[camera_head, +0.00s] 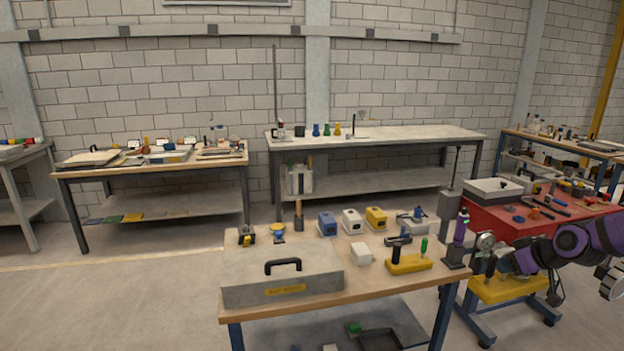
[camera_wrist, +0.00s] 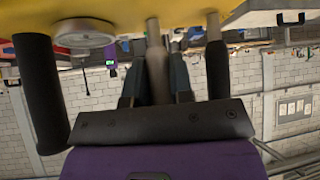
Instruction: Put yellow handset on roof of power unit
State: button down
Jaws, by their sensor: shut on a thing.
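My gripper (camera_head: 492,264) is at the right, beyond the bench's right end. In the wrist view, which is upside down, its fingers (camera_wrist: 157,82) are shut on a grey post rising from the yellow handset (camera_wrist: 190,12). Black posts and a round gauge (camera_wrist: 84,34) are on the handset. In the head view the yellow handset (camera_head: 508,289) hangs below my gripper, partly hidden. The large grey box with a black handle and yellow label, which looks like the power unit (camera_head: 252,294), stands on the bench's front left; its top is bare except for the handle.
The wooden bench (camera_head: 388,290) also holds a yellow block (camera_head: 410,264) with black and green handles, a white cube (camera_head: 361,253), and blue, white and yellow units behind. A purple-and-black upright tool (camera_head: 460,228) stands at its right end. A red cart (camera_head: 500,222) is behind my arm.

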jog(key=shift+w+a+f, duration=0.25)
jog(key=shift+a, duration=0.25)
jog(key=shift+w+a+f, duration=0.2)
jog(key=shift+w+a, duration=0.05)
jog(key=shift+a, duration=0.25)
jog(key=w+a+f+m+h, duration=0.1)
jog(key=a+f+m, duration=0.1)
jog(key=a+f, duration=0.4)
jog(key=w+a+f+m+h, duration=0.1)
jog(key=a+f, duration=0.5)
jog(key=a, duration=1)
jog(key=shift+w+f+m+h, duration=0.4)
jog(key=shift+w+h, duration=0.1)
jog(key=shift+w, duration=0.3)
jog(key=shift+a, duration=0.15)
